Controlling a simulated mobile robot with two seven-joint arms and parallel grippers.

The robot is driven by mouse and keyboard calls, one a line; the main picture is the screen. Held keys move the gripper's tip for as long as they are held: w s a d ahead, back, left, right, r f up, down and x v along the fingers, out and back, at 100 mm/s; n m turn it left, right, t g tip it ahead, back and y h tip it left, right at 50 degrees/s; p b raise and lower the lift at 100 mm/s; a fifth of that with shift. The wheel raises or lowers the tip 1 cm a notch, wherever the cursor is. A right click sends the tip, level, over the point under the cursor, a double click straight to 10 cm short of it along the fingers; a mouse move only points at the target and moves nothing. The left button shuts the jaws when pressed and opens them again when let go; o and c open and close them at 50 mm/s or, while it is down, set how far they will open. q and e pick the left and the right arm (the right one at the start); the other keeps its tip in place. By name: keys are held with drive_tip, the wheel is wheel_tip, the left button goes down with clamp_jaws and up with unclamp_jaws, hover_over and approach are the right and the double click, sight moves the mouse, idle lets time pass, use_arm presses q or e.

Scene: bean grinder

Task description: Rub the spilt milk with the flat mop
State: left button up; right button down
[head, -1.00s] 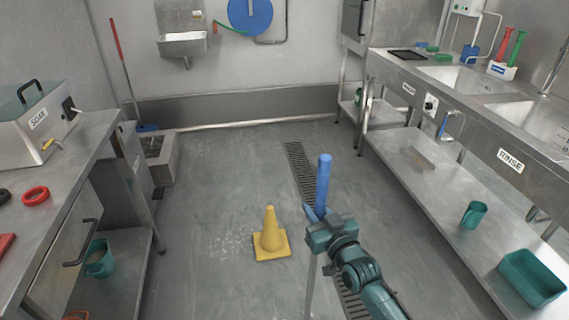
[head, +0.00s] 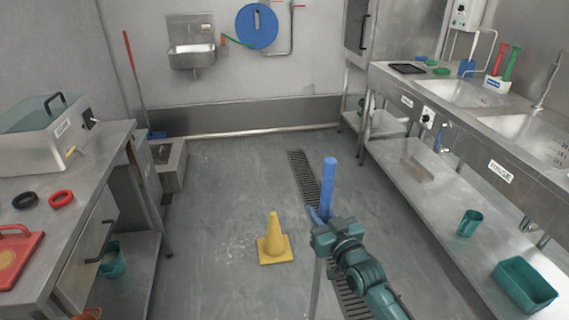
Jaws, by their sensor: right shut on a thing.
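My right gripper (head: 322,226) is shut on the blue-topped handle (head: 329,185) of a mop. The handle stands nearly upright, with its grey shaft (head: 316,288) running down below the gripper and out of the bottom of the head view. The mop's head is hidden below the frame. Faint whitish spots of spilt milk (head: 238,243) lie on the grey floor just left of the yellow cone (head: 274,240). The cone stands upright, left of my right gripper and apart from it. My left gripper is not in view.
A floor drain grate (head: 305,180) runs behind and under my right arm. A steel bench (head: 105,165) stands on the left and a sink counter (head: 455,125) with a lower shelf on the right. A red-handled tool (head: 131,70) leans by the back wall.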

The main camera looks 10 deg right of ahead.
sight(328, 212)
drive_tip(key=shift+r+p, duration=1)
drive_tip(key=shift+r, duration=0.65)
